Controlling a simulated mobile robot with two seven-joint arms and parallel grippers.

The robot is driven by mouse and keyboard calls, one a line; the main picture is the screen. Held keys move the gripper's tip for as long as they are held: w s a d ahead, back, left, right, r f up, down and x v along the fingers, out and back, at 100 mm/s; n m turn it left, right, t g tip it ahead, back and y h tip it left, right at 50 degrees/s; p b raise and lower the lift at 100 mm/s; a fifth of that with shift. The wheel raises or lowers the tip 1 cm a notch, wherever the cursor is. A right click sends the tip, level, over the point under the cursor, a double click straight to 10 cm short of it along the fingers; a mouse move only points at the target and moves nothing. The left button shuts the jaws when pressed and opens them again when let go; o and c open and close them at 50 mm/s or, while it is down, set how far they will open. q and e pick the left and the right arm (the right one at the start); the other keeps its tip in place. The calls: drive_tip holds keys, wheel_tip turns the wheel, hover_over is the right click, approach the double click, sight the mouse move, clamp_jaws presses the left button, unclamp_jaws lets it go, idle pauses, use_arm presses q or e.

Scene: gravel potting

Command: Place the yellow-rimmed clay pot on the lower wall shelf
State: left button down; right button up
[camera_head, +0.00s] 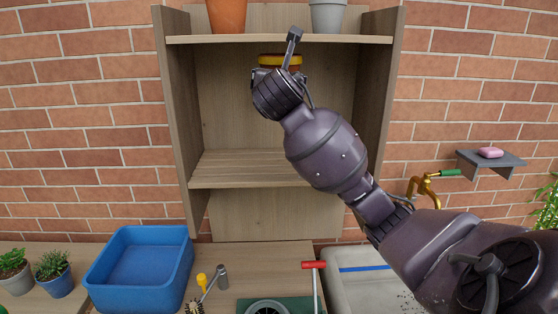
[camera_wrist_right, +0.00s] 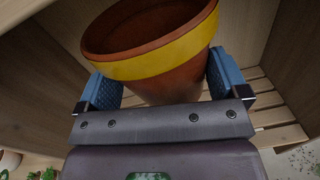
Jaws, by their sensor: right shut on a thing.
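The yellow-rimmed clay pot (camera_head: 281,59) is mostly hidden behind my right wrist in the head view. Only its yellow rim and a little clay show, just below the upper board. In the right wrist view the pot (camera_wrist_right: 155,55) is large, with its mouth toward the top. My right gripper (camera_wrist_right: 163,88) is shut on it, one blue finger pad on each side. The lower wall shelf (camera_head: 235,168) is a slatted wooden board, bare where it shows. The pot is held well above it; its slats also show behind the pot in the wrist view (camera_wrist_right: 270,115). My left gripper is not in view.
The upper shelf (camera_head: 190,40) holds a clay pot (camera_head: 227,15) and a grey pot (camera_head: 328,15). Wooden side panels (camera_head: 178,110) flank the shelf. Below stand a blue bin (camera_head: 140,265), small plants and tools. A brass tap (camera_head: 424,187) and soap ledge are at right.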

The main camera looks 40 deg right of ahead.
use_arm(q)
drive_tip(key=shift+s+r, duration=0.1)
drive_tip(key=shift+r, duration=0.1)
use_arm(e)
wheel_tip(320, 180, down, 20)
drive_tip(key=shift+r, duration=0.15)
idle(0.3)
drive_tip(key=o, duration=0.7)
drive_tip(key=shift+o, duration=0.5)
use_arm(q)
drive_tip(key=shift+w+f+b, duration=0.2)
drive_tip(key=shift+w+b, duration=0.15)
drive_tip(key=shift+b, duration=0.1)
use_arm(e)
drive_tip(key=v, duration=1.2)
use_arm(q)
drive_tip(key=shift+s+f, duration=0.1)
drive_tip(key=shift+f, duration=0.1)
use_arm(e)
drive_tip(key=shift+a, duration=0.1)
